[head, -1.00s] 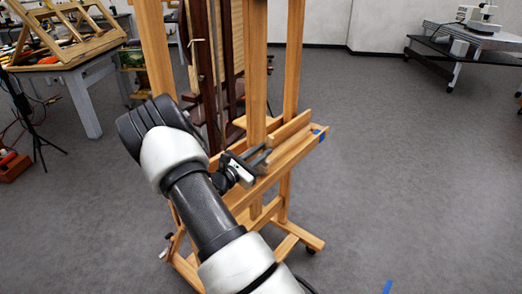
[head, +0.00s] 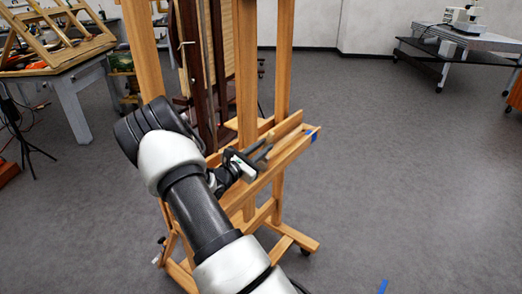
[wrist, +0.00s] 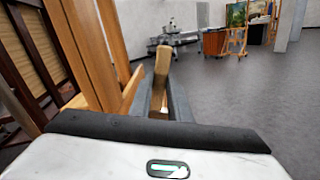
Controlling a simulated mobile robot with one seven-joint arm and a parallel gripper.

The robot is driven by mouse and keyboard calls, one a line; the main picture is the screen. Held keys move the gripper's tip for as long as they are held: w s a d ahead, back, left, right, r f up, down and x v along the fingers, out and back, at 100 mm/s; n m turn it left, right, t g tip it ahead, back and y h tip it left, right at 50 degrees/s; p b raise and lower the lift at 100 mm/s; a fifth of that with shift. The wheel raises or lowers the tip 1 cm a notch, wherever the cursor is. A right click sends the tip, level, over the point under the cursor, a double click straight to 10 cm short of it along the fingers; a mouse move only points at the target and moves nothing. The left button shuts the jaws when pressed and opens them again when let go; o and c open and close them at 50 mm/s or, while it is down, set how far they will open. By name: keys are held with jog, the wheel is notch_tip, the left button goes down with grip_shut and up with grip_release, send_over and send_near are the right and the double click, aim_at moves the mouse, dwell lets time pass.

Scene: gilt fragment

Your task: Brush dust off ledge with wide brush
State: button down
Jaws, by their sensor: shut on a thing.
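The wooden easel's ledge (head: 290,156) runs from the middle of the head view up to the right, with a strip of blue tape near its right end. My gripper (head: 264,152) is at the ledge, beside the easel's upright. In the wrist view my gripper (wrist: 165,100) is shut on a wooden handle, which I take to be the brush (wrist: 162,66); it stands up between the dark fingers. The bristles are hidden, and I cannot tell whether they touch the ledge. No dust can be made out.
The easel's posts (head: 247,70) rise close behind my gripper. A cluttered worktable (head: 72,72) stands at the left and a low dark table (head: 425,52) at the back right. A tripod (head: 22,130) stands at far left.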

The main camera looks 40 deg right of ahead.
jog(key=b+x, duration=0.4)
jog(key=x, duration=0.7)
jog(key=shift+f+b, duration=0.15)
jog(key=shift+b, duration=0.2)
dwell(0.7)
jog(key=shift+w, duration=0.1)
notch_tip(320, 180, up, 9)
jog(key=p, duration=0.4)
jog(key=shift+p, duration=0.35)
jog(key=shift+w, duration=0.1)
dwell(0.3)
notch_tip(320, 180, down, 8)
jog(key=w+a+n+b, duration=0.1)
jog(key=w+b, duration=0.2)
jog(key=shift+n, duration=0.4)
dwell(0.4)
